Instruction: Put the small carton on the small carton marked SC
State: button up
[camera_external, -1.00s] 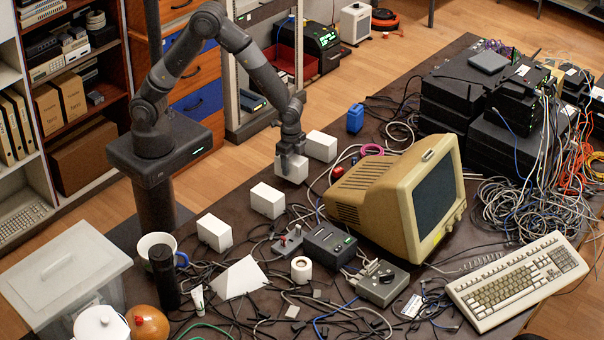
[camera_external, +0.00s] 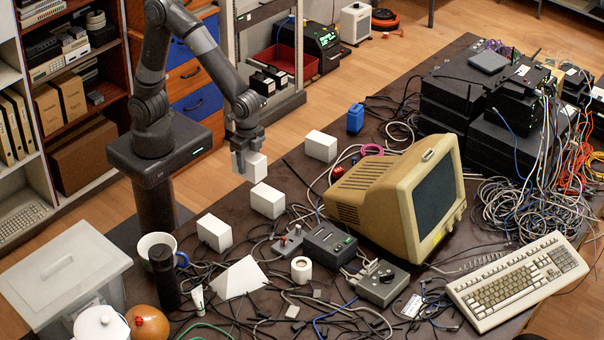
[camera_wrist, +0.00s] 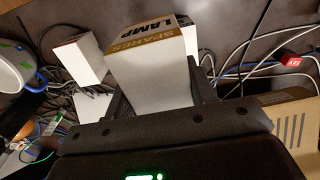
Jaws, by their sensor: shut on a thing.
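My gripper (camera_external: 246,150) is shut on a small white carton (camera_external: 252,167) and holds it up in the air. In the wrist view this held carton (camera_wrist: 152,78) has a brown band lettered LAMP and SPARES, and sits between the fingers. Three more small white cartons stand on the table: one right of my gripper (camera_external: 321,146), one just below and right of the held carton in the picture (camera_external: 268,200), and one further front left (camera_external: 214,233). In the wrist view, one carton (camera_wrist: 80,60) shows at the left and another is partly hidden behind the held one. No SC marking is readable.
A beige monitor (camera_external: 375,190) stands right of the cartons, with a black box (camera_external: 329,243) and tangled cables before it. A white mug (camera_external: 157,246) and dark flask (camera_external: 163,278) stand at front left. A blue object (camera_external: 355,118) stands behind.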

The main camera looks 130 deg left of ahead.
jog(key=d+r, duration=0.3)
jog(key=d, duration=0.4)
send_over(267, 192)
notch_tip(267, 192, down, 6)
jog(key=shift+f, duration=2.15)
jog(key=o, duration=1.1)
jog(key=shift+f, duration=0.15)
